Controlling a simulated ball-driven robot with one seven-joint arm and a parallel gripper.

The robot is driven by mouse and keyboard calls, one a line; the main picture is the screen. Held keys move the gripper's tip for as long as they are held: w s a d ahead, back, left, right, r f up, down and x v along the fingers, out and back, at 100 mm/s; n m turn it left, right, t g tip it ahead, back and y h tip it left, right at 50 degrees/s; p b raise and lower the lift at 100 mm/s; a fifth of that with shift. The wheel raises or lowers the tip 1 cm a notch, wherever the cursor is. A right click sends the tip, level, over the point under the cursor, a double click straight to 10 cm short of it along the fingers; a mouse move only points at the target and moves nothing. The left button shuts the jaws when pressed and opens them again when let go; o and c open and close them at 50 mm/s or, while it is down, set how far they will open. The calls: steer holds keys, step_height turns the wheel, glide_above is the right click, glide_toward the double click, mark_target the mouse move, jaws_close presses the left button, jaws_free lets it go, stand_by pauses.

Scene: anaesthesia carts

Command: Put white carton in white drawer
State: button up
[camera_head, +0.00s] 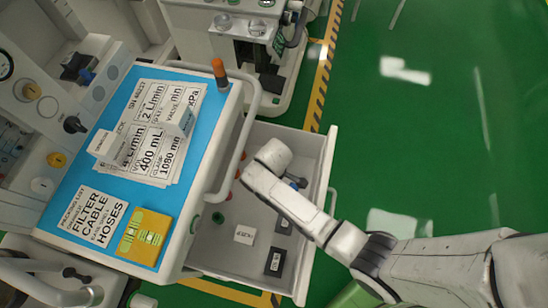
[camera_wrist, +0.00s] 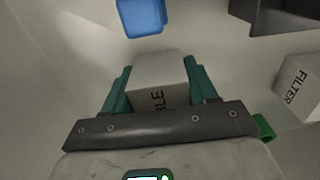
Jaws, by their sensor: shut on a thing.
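In the wrist view, my gripper (camera_wrist: 160,72) has its two green fingers closed on the sides of a white carton (camera_wrist: 158,92). Black letters ending in "BLE" show on the carton's near face. The carton is over or in the white drawer (camera_head: 321,165), which is pulled out from the blue-topped cart. I cannot tell whether the carton touches the drawer floor. In the head view, my arm reaches into the drawer from the right and hides my gripper and the held carton.
A white FILTER carton (camera_head: 244,235), dark boxes (camera_head: 275,261) and a blue item (camera_wrist: 141,17) are in the drawer. The blue cart top (camera_head: 118,99) bears labelled sheets, white boxes, a yellow pack (camera_head: 145,236) and an orange-topped item (camera_head: 220,72). Green floor is clear at right.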

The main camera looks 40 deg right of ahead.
steer(key=shift+f, duration=0.2)
steer(key=o, duration=1.1)
steer(key=shift+r, duration=0.1)
step_height(320, 180, up, 12)
steer(key=shift+r+p, duration=0.15)
steer(key=shift+p, duration=0.8)
